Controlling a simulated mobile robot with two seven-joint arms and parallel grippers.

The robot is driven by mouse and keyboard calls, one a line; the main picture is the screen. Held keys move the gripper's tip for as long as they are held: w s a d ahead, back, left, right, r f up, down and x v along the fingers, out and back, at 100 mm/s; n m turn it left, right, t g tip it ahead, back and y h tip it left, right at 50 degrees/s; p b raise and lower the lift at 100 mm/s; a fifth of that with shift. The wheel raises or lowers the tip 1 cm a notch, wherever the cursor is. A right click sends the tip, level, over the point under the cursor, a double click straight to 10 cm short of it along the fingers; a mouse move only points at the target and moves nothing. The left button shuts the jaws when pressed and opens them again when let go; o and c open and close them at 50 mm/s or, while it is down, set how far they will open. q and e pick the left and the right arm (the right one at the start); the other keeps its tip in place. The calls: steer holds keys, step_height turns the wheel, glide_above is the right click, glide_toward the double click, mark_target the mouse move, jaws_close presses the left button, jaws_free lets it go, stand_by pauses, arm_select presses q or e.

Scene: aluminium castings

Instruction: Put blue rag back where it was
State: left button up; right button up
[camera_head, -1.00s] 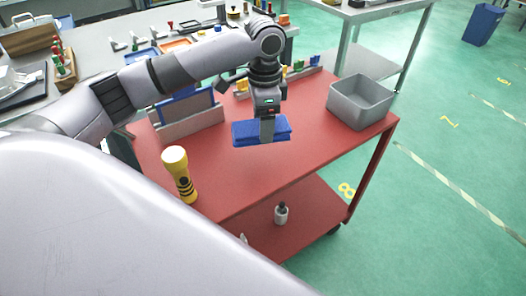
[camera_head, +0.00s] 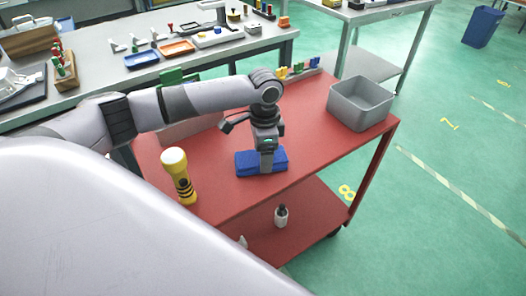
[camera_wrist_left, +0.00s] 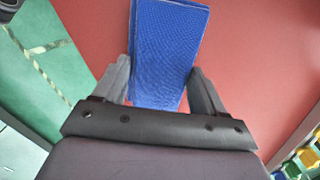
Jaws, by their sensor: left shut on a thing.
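The blue rag (camera_head: 246,163) is a folded, thick blue cloth at the red cart top (camera_head: 225,195), near its middle. My left gripper (camera_head: 267,168) points down and is shut on the rag. In the left wrist view the rag (camera_wrist_left: 165,50) lies between the two fingers of my left gripper (camera_wrist_left: 160,88), with the red surface behind it. The rag looks on or just above the cart top; I cannot tell if it touches. My right gripper is not in view.
A grey bin (camera_head: 361,103) stands at the cart's right rear. A white bottle (camera_head: 281,217) is on the lower shelf. Grey workbenches stand behind. The cart top right of the rag is clear.

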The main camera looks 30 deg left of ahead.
arm_select(q)
steer(key=o, duration=1)
step_height(320, 180, up, 12)
steer(key=shift+d+r, duration=0.1)
